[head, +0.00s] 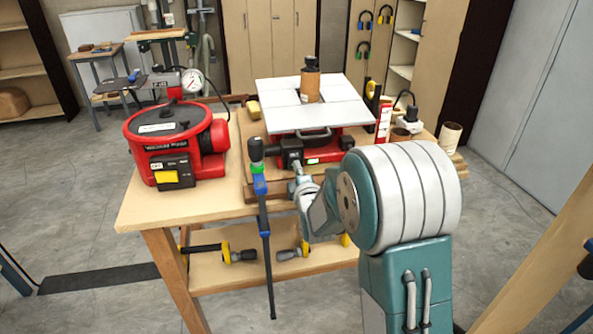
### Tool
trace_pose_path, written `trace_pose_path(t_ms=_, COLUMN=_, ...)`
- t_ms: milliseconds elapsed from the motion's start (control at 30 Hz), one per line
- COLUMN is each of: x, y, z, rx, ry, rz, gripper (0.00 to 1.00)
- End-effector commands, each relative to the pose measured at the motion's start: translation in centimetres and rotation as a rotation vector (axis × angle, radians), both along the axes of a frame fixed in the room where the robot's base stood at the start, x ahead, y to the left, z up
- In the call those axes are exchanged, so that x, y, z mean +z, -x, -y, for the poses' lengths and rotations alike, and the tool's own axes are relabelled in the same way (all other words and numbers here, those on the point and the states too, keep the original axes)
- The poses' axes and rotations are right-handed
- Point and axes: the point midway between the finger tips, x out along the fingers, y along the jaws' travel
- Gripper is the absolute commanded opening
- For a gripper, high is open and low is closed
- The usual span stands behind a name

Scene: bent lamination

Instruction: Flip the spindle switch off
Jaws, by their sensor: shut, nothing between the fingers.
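The spindle machine stands on the workbench, with a pale grey flat top (345,113), a red body (325,153) and a brown upright spindle drum (310,86) with a black cap. My arm reaches up from the lower right to the machine's front. My gripper (290,148) is dark and shut, with nothing held. It is at the front left of the red body, just below the edge of the top. I cannot tell whether it touches the machine. The spindle switch cannot be made out clearly; my gripper may hide it.
A red vacuum pump (165,135) with a yellow switch (166,179) and a gauge stands on the left of the workbench (145,206). A long clamp (264,215) hangs at the front edge. A level, tubes and a red-white box (384,123) crowd the right side.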

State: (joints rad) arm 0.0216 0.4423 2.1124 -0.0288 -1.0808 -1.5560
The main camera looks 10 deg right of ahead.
Motion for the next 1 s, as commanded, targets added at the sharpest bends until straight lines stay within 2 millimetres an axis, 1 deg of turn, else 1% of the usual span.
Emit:
trace_pose_path(t_ms=267, x=0.5, y=2.8, z=0.2, rx=-0.001, ry=-0.001, rz=0.001, gripper=0.0)
trace_pose_path(t_ms=367, x=0.7, y=4.1, z=0.2, rx=-0.001, ry=-0.001, rz=0.001, gripper=0.0)
trace_pose_path(t_ms=600, x=1.3, y=8.1, z=0.1, rx=0.0, ry=0.0, rz=0.001, gripper=0.0)
trace_pose_path(t_ms=700, x=1.4, y=9.2, z=0.1, rx=-0.001, ry=0.0, rz=0.001, gripper=0.0)
trace_pose_path(t_ms=833, x=1.5, y=9.9, z=0.1, rx=-0.001, ry=0.0, rz=0.001, gripper=0.0)
trace_pose_path(t_ms=1000, x=1.4, y=9.9, z=0.1, rx=-0.001, ry=0.0, rz=0.0, gripper=0.0)
